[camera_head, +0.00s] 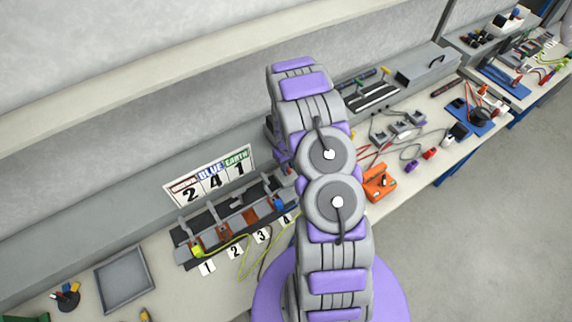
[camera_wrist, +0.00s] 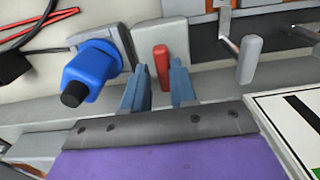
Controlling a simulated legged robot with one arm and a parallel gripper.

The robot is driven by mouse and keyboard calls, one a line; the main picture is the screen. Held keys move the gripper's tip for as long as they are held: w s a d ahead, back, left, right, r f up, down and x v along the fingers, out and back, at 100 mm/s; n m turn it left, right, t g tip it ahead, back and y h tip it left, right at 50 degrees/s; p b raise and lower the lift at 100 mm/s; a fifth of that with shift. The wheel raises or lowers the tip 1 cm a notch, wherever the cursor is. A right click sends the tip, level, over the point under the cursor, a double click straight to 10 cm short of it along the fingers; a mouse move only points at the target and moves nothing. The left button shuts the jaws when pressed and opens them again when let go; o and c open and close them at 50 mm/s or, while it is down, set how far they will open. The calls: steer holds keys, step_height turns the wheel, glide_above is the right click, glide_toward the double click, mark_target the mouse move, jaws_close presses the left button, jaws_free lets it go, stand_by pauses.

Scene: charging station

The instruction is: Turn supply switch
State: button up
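A small red switch lever (camera_wrist: 161,66) stands on a pale grey block (camera_wrist: 172,38) in the wrist view; I take it for the supply switch. My gripper (camera_wrist: 159,72) has its two blue-grey fingers apart, one on each side of the red lever in the picture. A gap shows between the lever and each finger, so I see no grip on it. I cannot tell how deep the lever sits between the fingers. In the head view, my arm covers the gripper and the red lever.
A blue plug (camera_wrist: 92,70) sits in a grey socket left of the lever. A grey upright handle (camera_wrist: 249,60) is to its right. A sign (camera_head: 210,176) with numbers stands behind the panel (camera_head: 181,237). An orange device (camera_head: 378,184) and cables lie on the bench right of my arm.

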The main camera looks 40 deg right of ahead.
steer(key=shift+d, duration=0.15)
steer(key=shift+c, duration=1.4)
steer(key=shift+a, duration=0.5)
jaws_close()
steer(key=shift+d, duration=0.1)
